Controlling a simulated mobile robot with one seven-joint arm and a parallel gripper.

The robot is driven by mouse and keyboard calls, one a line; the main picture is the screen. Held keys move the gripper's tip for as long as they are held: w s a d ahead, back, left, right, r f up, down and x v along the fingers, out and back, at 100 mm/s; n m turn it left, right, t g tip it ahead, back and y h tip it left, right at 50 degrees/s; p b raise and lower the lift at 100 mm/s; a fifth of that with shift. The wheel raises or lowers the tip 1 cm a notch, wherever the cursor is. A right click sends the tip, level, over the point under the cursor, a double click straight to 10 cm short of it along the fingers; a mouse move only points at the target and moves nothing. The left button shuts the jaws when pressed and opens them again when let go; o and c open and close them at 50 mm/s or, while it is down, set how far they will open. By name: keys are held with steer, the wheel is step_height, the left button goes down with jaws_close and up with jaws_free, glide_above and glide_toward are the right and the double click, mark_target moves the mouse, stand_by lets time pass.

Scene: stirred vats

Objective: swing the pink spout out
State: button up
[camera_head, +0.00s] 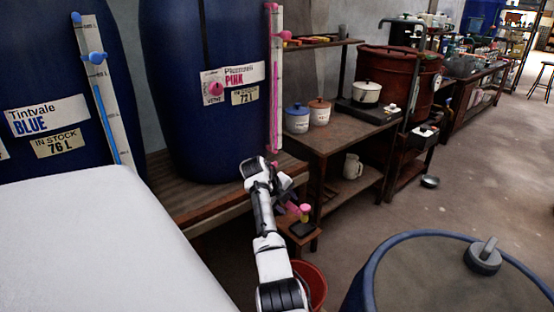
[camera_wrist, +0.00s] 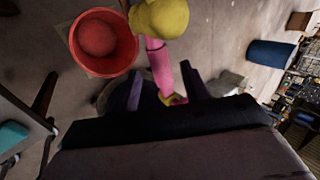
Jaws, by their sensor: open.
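The pink spout (camera_wrist: 158,62) shows in the wrist view as a pink tube running from a yellow round part (camera_wrist: 160,17) down to a yellow tip. My gripper (camera_wrist: 163,86) is open, with one dark finger on each side of the tube's lower end. I cannot tell whether either finger touches it. In the head view my gripper (camera_head: 284,196) is in front of the stand, right of and below the blue vat labelled PINK (camera_head: 195,130). A small pink part (camera_head: 304,209) shows just beyond the gripper; the arm hides most of what is there.
A red bucket (camera_wrist: 103,68) stands on the floor beside the spout, partly behind my arm in the head view (camera_head: 314,283). A vat labelled BLUE (camera_head: 45,80) stands left, a lidded drum (camera_head: 440,275) front right.

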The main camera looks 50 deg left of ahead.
steer(key=b+v, duration=0.1)
steer(key=v, duration=1.1)
steer(key=shift+f, duration=0.1)
